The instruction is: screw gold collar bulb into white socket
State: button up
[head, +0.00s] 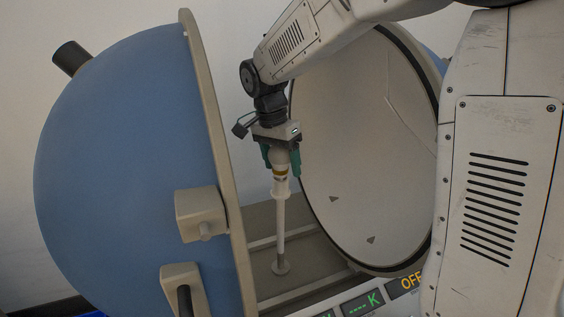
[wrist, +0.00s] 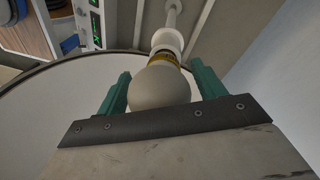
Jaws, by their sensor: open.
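The bulb (wrist: 160,85) has a frosted white globe and a gold collar (wrist: 166,57). It sits upright at the top of the white socket (wrist: 167,38), which is on a thin white post; the socket also shows in the head view (head: 281,189). My gripper (head: 280,158) is above the bulb with its green fingers pointing down. In the wrist view the two green fingers (wrist: 160,90) stand on either side of the globe, with gaps visible, so the jaws are open around it. How deep the bulb's base sits in the socket is hidden.
A large sphere stands open, with a blue half (head: 125,165) at left and a pale-lined half (head: 365,150) at right, close beside my arm. The post's round foot (head: 281,268) rests on a grey railed base. A display panel (head: 362,303) is at the front.

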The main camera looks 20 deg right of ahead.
jog(key=n+t, duration=0.1)
jog(key=n, duration=0.8)
jog(key=shift+n+t, duration=0.3)
jog(key=shift+t, duration=0.1)
jog(key=n, duration=0.4)
jog(key=shift+w+t, duration=0.1)
jog(key=shift+t, duration=0.2)
jog(key=n+y, duration=0.1)
jog(key=n, duration=0.3)
jog(key=shift+w+n, duration=0.1)
jog(key=shift+n, duration=0.3)
